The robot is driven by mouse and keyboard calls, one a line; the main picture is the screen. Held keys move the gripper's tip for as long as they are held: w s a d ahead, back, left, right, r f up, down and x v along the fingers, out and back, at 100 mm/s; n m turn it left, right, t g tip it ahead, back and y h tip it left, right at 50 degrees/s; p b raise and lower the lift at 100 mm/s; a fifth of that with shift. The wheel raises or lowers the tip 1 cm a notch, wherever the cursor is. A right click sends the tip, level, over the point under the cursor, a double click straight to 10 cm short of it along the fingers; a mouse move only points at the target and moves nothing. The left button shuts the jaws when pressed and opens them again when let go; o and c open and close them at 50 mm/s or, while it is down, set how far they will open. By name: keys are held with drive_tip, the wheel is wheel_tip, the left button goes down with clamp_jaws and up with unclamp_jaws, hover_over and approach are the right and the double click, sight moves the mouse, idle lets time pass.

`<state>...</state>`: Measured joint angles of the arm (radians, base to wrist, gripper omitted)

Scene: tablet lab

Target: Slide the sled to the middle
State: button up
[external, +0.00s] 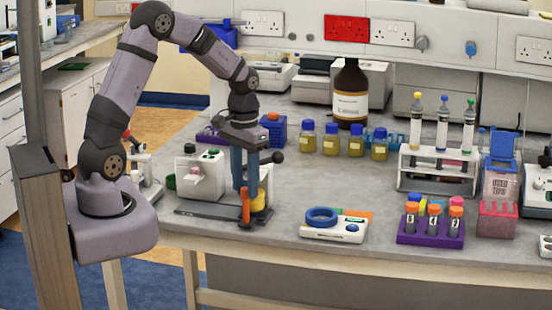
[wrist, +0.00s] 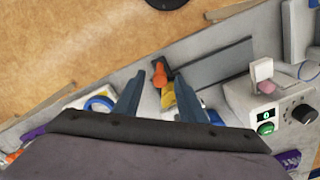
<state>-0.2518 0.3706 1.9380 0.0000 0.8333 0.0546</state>
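The sled appears to be the small dark block with an upright orange handle (external: 245,207), at the right end of a dark flat rail (external: 205,211) on the bench. In the wrist view the orange handle (wrist: 160,75) shows between my fingertips in the picture, with the grey rail (wrist: 212,66) running off to the right. My gripper (external: 246,186) is open, pointing down, with its blue fingers just above or beside the handle's top. In the wrist view there is a gap on both sides of the handle, so my gripper (wrist: 159,82) holds nothing. Whether the fingertips reach the handle's height is unclear.
A yellow cylinder (external: 261,201) stands right beside the handle. A white machine (external: 200,178) with a black knob stands behind the rail. A white device with a blue ring (external: 322,216) is to the right. The bench's front edge is close to the rail.

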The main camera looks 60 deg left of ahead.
drive_tip(key=shift+f, duration=0.35)
drive_tip(key=shift+c, duration=0.6)
clamp_jaws()
drive_tip(key=s+a, duration=0.6)
drive_tip(key=shift+o, duration=0.6)
unclamp_jaws()
wheel_tip(320, 180, up, 7)
drive_tip(key=b, duration=0.1)
drive_tip(key=shift+r+b, duration=0.2)
drive_tip(key=shift+b, duration=0.15)
